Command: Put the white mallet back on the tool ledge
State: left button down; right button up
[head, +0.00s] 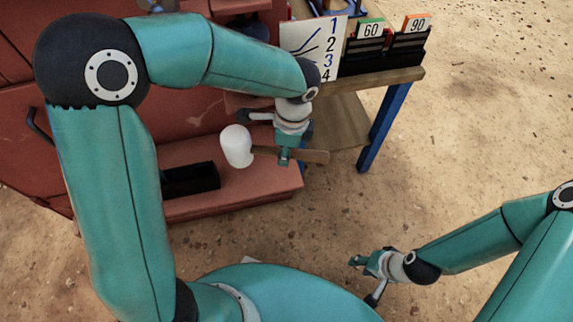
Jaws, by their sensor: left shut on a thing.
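The white mallet has a white head (237,146) and a brown handle (313,156). My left gripper (285,154) is shut on the handle and holds the mallet roughly level, head to the left. The gripper covers part of the handle. A red ledge (240,186) on the front of the red machine, which looks like the tool ledge, lies below the mallet in the picture. The height gap between them is hard to judge. My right gripper (363,279) is open and empty above the sandy ground at the lower right.
A black open box (190,180) sits on the left part of the red ledge. A wooden-topped table (382,78) with blue legs stands behind on the right, holding a numbered white board (312,48) and black holders with cards 60 and 90. The ground to the right is clear.

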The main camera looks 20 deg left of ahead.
pick_arm(q)
notch_tip(320, 180, down, 7)
jog(key=shift+r+b, duration=0.15)
jog(key=shift+b, duration=0.7)
jog(key=c, duration=1)
grip_release()
jog(key=shift+o, duration=0.2)
jog(key=shift+r, duration=0.15)
jog(key=r+p, duration=0.1)
jog(key=r, duration=0.3)
jog(key=r+p, duration=0.1)
jog(key=r, duration=0.2)
jog(key=d+r+p, duration=0.1)
jog(key=r, duration=0.3)
jog(key=shift+w+r, duration=0.15)
jog(key=shift+r, duration=0.2)
